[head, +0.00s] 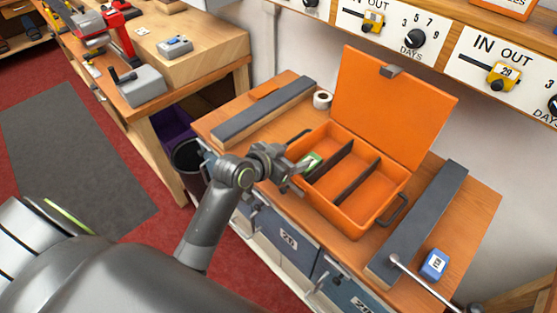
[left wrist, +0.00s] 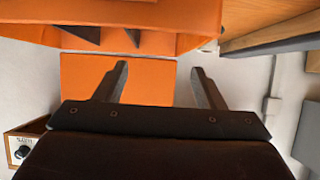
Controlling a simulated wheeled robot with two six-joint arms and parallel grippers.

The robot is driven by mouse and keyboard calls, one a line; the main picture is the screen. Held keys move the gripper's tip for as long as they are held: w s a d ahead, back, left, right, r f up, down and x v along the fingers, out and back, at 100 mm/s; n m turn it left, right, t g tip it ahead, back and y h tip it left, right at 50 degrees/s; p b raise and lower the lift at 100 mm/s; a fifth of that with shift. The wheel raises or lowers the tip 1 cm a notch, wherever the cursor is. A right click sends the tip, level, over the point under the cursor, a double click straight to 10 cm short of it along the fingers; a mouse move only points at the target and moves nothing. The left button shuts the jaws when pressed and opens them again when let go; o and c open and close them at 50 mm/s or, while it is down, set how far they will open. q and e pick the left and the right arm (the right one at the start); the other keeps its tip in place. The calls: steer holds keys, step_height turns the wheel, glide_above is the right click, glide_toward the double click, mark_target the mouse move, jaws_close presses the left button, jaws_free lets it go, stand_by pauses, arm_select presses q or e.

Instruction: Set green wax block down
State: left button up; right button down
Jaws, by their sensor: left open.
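The green wax block (head: 313,160) shows in the left compartment of the open orange box (head: 357,226), close to its left wall. My left gripper (head: 300,166) is at that compartment, just left of the block, and partly covers it. In the left wrist view the two fingers of my left gripper (left wrist: 160,68) stand apart with nothing between them. The wax block does not show there. Part of the orange box (left wrist: 130,12) crosses the top of that view. My right gripper is not in view.
The box's raised orange lid (head: 390,105) stands behind it, and dark dividers (head: 357,180) split its inside. Long grey-topped bars (head: 265,108) lie either side. A white tape roll (head: 322,99) sits behind the box. A blue block (head: 434,264) lies at the right.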

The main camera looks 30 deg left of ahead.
arm_select(q)
steer(key=shift+v, duration=2.6)
steer(key=shift+f, duration=0.1)
steer(key=s+a+f+n+g+y, duration=0.2)
steer(key=s+a+f+g, duration=0.15)
steer(key=s, duration=0.55)
steer(key=s+a+f+n+g+y, duration=0.15)
steer(key=s+f, duration=0.25)
steer(key=s, duration=0.4)
steer(key=s+a+f+n+g+y, duration=0.1)
steer(key=s+a+f+g+y, duration=0.25)
steer(key=s, duration=0.55)
step_height(320, 180, down, 24)
steer(key=a+h+b, duration=0.1)
steer(key=a, duration=0.1)
steer(key=s+d+f+g, duration=0.1)
steer(key=s+f, duration=1.3)
steer(key=f, duration=0.3)
steer(key=shift+s+d+g+h, duration=0.25)
steer(key=shift+s+g+h, duration=0.1)
steer(key=shift+h, duration=0.05)
